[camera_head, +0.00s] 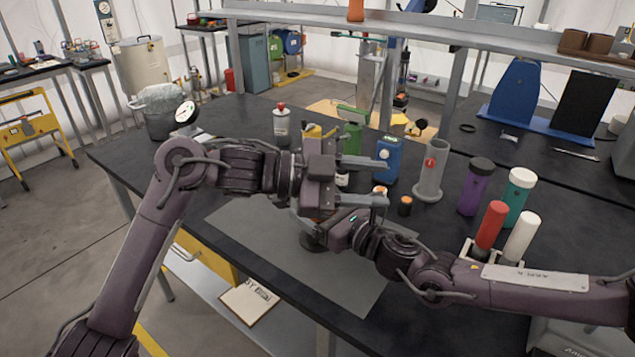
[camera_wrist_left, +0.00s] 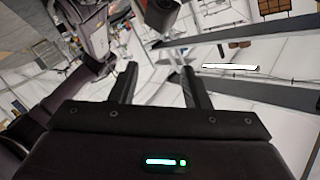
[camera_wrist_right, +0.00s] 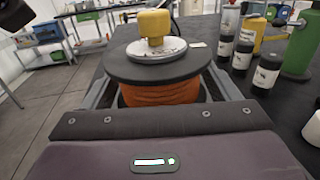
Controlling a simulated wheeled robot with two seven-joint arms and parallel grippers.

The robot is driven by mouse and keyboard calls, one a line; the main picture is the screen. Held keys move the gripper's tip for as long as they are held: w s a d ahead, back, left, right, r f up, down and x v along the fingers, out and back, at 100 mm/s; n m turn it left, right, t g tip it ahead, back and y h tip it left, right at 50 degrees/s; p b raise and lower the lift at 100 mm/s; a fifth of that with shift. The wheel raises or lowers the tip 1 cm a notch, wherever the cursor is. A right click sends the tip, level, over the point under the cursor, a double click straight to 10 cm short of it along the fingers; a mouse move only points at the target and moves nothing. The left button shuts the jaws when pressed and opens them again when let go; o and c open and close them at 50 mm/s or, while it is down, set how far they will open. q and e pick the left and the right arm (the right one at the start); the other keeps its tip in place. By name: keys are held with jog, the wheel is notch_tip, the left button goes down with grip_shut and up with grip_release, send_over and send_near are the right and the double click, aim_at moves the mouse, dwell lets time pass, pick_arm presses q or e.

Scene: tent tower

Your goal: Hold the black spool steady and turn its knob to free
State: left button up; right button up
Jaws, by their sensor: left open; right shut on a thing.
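The black spool (camera_wrist_right: 160,68) shows in the right wrist view with a black flange, orange winding, a pale metal disc and a yellow knob (camera_wrist_right: 154,24) on top. My right gripper (camera_wrist_right: 160,92) is shut on the spool, one finger on each side of it. In the head view only a dark edge of the spool (camera_head: 312,243) shows low by the right gripper; my arms hide the rest, knob included. My left gripper (camera_head: 382,182) is open and empty above the table, fingers pointing right. Its open fingers (camera_wrist_left: 160,85) frame no object in the left wrist view.
A grey mat (camera_head: 262,240) lies under the arms. To the right stand a blue bottle (camera_head: 388,160), a grey cylinder (camera_head: 431,172), a purple bottle (camera_head: 474,187) and a rack with a red (camera_head: 491,225) and a white cylinder (camera_head: 523,235). A shelf (camera_head: 450,33) spans the back.

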pick_arm(q)
jog(key=w+a+f+n+t, duration=0.35)
jog(key=a+n, duration=0.25)
jog(key=a, duration=0.3)
jog(key=w+a+f+n+t, duration=0.2)
jog(key=a+f+n+t, duration=0.35)
jog(key=a, duration=0.35)
jog(key=shift+n+g+y, duration=0.3)
jog(key=shift+n+y, duration=0.05)
jog(key=shift+y, duration=0.05)
jog(key=x, duration=0.8)
jog(key=r+x, duration=0.1)
jog(key=x, duration=0.3)
jog(key=shift+f, duration=0.1)
grip_shut()
jog(key=shift+s+f+n+t+y, duration=0.1)
jog(key=shift+f+n+t+y, duration=0.05)
jog(key=shift+n+t+y, duration=2.05)
jog(key=shift+t+y, duration=0.1)
jog(key=shift+t, duration=0.3)
